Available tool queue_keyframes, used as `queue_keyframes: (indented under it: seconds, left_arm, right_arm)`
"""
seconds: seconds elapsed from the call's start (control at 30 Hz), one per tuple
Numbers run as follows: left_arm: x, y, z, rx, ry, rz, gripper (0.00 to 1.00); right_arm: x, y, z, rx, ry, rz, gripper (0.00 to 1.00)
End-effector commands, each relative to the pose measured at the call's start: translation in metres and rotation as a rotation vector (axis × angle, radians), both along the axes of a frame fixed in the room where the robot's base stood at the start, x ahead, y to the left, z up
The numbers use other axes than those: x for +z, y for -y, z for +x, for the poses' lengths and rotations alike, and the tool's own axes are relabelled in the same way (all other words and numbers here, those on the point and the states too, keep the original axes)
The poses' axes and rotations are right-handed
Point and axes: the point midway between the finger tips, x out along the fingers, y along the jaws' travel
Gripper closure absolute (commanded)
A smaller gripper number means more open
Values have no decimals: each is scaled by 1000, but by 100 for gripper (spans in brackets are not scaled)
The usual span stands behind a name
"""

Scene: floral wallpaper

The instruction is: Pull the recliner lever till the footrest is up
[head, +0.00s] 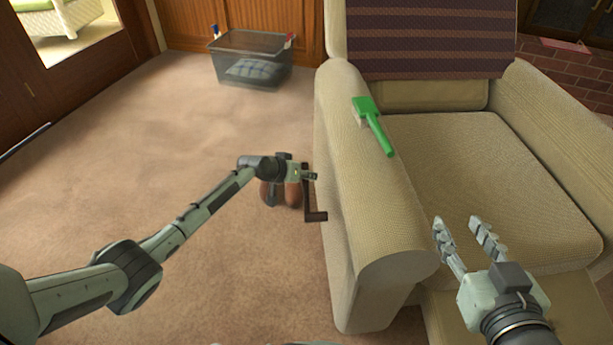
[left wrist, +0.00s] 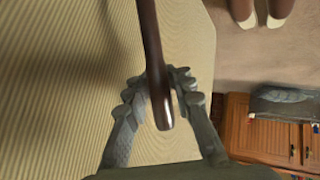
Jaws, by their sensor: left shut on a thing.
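The beige recliner (head: 375,220) stands at the right in the head view, with its side panel filling the left of the left wrist view (left wrist: 60,80). A dark brown lever (head: 308,200) sticks out from its left side; its bar hangs between my fingers in the left wrist view (left wrist: 152,45). My left gripper (head: 311,175) is shut on the lever, with its fingers on both sides of the bar. The footrest is not clearly visible; the chair's lower front (head: 440,315) is partly behind my right arm. My right gripper (head: 462,226) is open and empty above the seat front.
A green brush-like tool (head: 375,127) lies on the left armrest. Brown slippers (head: 292,192) are on the carpet behind my left gripper. A clear bin (head: 232,75) with a cushion stands by the wooden cabinet. The carpet at the left is open.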

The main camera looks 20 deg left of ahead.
Motion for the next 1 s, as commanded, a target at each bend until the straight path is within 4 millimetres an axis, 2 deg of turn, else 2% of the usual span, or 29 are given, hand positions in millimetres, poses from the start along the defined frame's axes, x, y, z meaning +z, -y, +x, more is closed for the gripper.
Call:
queue_keyframes:
  seconds: [0.03, 0.13, 0.17, 0.23, 0.77, 1.0]
  left_arm:
    - [1, -13, 3, 17, 5, 11, 100]
    - [1, -13, 3, 17, 6, 10, 100]
    - [1, -13, 3, 18, 7, 11, 76]
    - [1, -13, 3, 17, 7, 10, 68]
    - [3, -9, 1, 10, 6, 7, 68]
    - [23, -19, -19, 9, 8, 11, 68]
  right_arm:
    - [-1, 0, 0, 0, -1, 0, 60]
    - [-1, 0, 0, 0, -2, 0, 60]
    - [-1, 0, 0, 0, -2, 0, 60]
    - [-1, 0, 0, 0, -3, -1, 60]
    - [-3, 1, 0, -1, -6, -3, 60]
    - [-2, 1, 0, -1, -5, -3, 60]
